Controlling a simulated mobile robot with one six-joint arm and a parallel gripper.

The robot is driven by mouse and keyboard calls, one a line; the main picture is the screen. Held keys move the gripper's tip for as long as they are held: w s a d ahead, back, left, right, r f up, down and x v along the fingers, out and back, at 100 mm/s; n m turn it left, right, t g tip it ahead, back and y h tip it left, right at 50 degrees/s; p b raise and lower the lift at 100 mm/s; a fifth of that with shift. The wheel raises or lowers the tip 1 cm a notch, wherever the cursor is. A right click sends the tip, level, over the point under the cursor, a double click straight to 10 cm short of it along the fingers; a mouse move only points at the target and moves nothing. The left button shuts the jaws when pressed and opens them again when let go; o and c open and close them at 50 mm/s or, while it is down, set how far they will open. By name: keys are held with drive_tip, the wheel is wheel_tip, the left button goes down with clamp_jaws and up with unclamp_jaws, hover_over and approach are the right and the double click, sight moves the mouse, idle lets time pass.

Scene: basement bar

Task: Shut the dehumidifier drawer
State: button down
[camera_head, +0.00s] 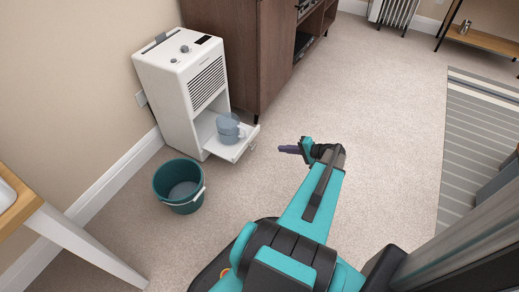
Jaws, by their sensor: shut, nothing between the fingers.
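The white dehumidifier (182,88) stands against the left wall, with knobs on top and a vent grille on its front. Its drawer (233,152) is pulled out at the bottom front, low over the carpet. A translucent bluish container (229,128) sits in the drawer. My gripper (284,149) is to the right of the drawer, apart from its front edge, and points left toward it. The fingers are shut with nothing between them. The drawer's handle (252,147) shows small at its front.
A teal bucket (180,187) stands on the carpet just in front of the dehumidifier, left of the drawer. A brown cabinet (232,45) stands close behind. A white-legged table (75,240) is at lower left. A grey striped rug (470,140) lies right. Carpet between is clear.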

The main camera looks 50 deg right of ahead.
drive_tip(key=shift+w, duration=0.1)
drive_tip(key=b+x, duration=0.5)
drive_tip(key=x, duration=0.9)
